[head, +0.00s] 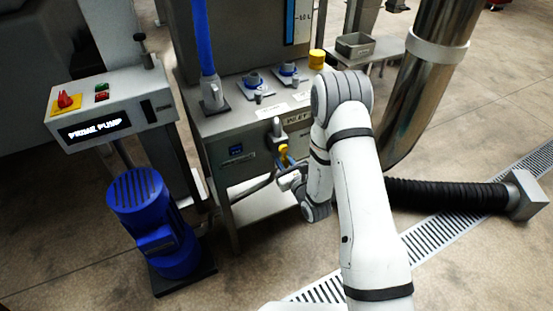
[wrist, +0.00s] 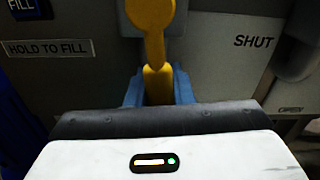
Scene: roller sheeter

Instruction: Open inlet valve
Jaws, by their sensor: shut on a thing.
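The inlet valve's yellow lever (wrist: 152,40) runs down the middle of the wrist view from a round hub. It sits between the blue fingertips of my gripper (wrist: 158,88), which is shut on its lower end. In the head view the yellow lever (head: 283,149) is on the front of the grey cabinet (head: 215,150), with my gripper (head: 288,163) at it. The fingers there are partly hidden by my arm. The word SHUT (wrist: 254,41) is printed to the right of the lever.
A HOLD TO FILL label (wrist: 48,48) lies left of the lever. A control box (head: 105,105) reading PRIME PUMP and a blue pump motor (head: 150,220) stand left of the cabinet. A steel pipe (head: 430,75) and black hose (head: 440,194) are at the right.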

